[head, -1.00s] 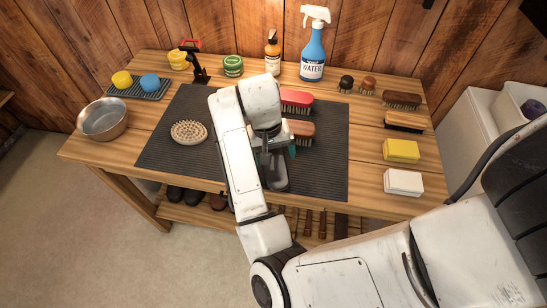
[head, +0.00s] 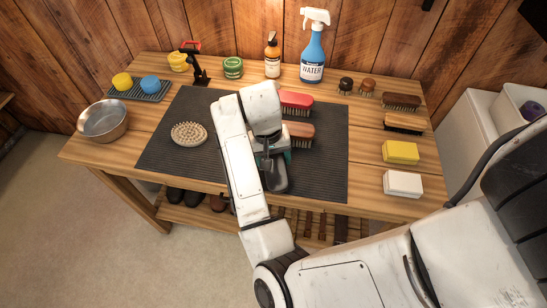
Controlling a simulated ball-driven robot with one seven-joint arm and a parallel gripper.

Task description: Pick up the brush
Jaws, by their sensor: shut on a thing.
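My gripper (head: 275,158) is over the middle of the dark ribbed mat (head: 320,175), pointing down. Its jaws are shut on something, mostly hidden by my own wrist. A dark grey oblong thing (head: 279,184), perhaps a brush, shows below the jaws, with a teal patch beside it. I cannot tell whether it touches the mat. A brown-backed brush (head: 299,131) lies just behind and right of the gripper, with a red-backed brush (head: 296,100) behind that. An oval wooden brush with pale bristles (head: 189,133) lies on the mat to the left.
The wooden table (head: 365,150) also holds a metal bowl (head: 103,120), sponges on a tray (head: 150,95), a green tin (head: 232,68), an amber bottle (head: 272,55) and a blue spray bottle (head: 312,55). More brushes, a yellow block (head: 401,152) and a white block (head: 403,183) stand right.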

